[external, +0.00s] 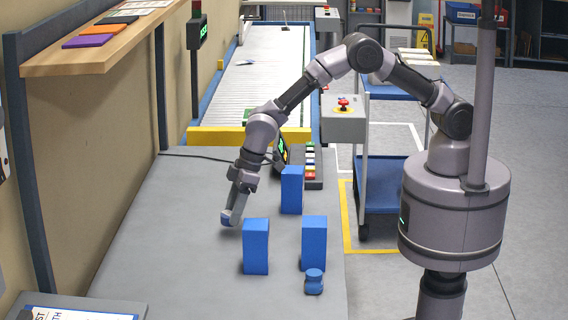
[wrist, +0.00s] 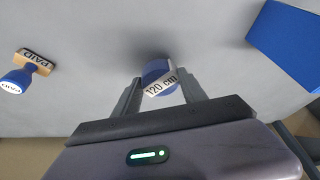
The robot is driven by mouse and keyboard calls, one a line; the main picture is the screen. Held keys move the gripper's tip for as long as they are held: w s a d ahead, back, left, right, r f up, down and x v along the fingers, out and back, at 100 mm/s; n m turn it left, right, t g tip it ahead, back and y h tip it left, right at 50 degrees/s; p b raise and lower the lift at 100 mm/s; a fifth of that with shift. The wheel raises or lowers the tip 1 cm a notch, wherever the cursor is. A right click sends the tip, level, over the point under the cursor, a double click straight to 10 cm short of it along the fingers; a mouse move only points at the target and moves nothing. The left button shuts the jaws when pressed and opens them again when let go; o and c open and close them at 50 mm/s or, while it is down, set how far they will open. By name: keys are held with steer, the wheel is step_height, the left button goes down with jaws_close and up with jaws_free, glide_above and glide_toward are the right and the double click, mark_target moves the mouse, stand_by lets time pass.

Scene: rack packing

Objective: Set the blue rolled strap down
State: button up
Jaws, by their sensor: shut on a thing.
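The blue rolled strap (wrist: 158,75) has a white band reading "120 cm" and sits between the two fingers of my gripper (wrist: 161,92) in the wrist view. My gripper is shut on it. In the external view my gripper (external: 231,214) points down low over the grey table (external: 170,230), with a bit of blue showing at its fingertips. I cannot tell whether the strap touches the table top.
Three upright blue blocks (external: 256,246) (external: 314,242) (external: 291,190) stand right of my gripper. A small blue waisted object (external: 314,281) stands near the front right. The wrist view shows a "PAID" stamp (wrist: 33,62) at left. The table's left side is clear.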

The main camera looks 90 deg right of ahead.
step_height(320, 180, down, 3)
steer(key=shift+f+b, duration=0.15)
steer(key=shift+b, duration=0.55)
steer(key=shift+f, duration=0.15)
steer(key=o, duration=1.4)
